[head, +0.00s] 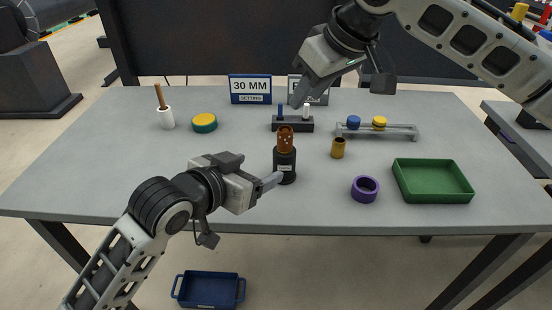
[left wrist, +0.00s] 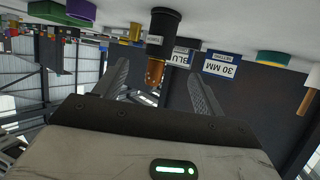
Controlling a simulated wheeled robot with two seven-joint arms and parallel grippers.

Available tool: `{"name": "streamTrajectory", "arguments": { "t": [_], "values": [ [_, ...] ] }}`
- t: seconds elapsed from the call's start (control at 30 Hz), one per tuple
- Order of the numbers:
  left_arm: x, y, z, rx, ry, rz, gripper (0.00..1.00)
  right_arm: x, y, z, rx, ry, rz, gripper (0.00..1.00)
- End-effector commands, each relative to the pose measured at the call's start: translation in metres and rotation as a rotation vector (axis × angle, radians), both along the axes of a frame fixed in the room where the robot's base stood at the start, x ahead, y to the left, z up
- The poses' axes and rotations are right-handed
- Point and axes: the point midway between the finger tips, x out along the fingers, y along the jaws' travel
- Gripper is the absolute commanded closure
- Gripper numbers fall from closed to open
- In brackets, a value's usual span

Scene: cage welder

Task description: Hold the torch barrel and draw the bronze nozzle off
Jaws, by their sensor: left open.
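The black torch barrel (head: 287,166) stands upright on the table, with the bronze nozzle (head: 285,139) on its top end. In the left wrist view, which is upside down, the barrel (left wrist: 163,30) and nozzle (left wrist: 155,71) appear between the two spread fingers. My left gripper (head: 272,182) is open, low beside the barrel at its left, and holds nothing. My right gripper (head: 299,96) is above and behind the nozzle, apart from it, pointing down and left; its finger gap cannot be made out.
A brass cylinder (head: 338,149), purple ring (head: 365,196) and green tray (head: 433,199) are at the right. Behind stand a black peg block (head: 292,126), a grey rack (head: 400,133) and a 30 MM sign (head: 250,87). The front left of the table is clear.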

Motion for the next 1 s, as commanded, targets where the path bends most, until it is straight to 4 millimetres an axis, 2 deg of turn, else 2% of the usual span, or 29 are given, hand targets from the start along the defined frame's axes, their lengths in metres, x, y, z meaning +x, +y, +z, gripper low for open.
{"name": "streamTrajectory", "arguments": {
  "t": [0.3, 0.6, 0.8, 1.0],
  "values": [
    [0.051, -0.032, -0.025, -0.001, 0.002, 0.001, 0.3, 0.0, 0.0, 0.0, 0.0, 0.0, 0.0, 0.64],
    [0.091, -0.058, -0.044, -0.001, 0.001, -0.001, 0.3, 0.0, 0.0, 0.0, 0.0, 0.0, 0.0, 0.64],
    [0.103, -0.065, -0.051, 0.0, 0.0, -0.001, 0.3, 0.0, 0.0, 0.0, 0.0, 0.0, 0.0, 0.64],
    [0.105, -0.067, -0.052, -0.001, -0.001, -0.001, 0.3, 0.0, 0.0, 0.0, 0.0, 0.0, 0.0, 0.64]
  ]
}}
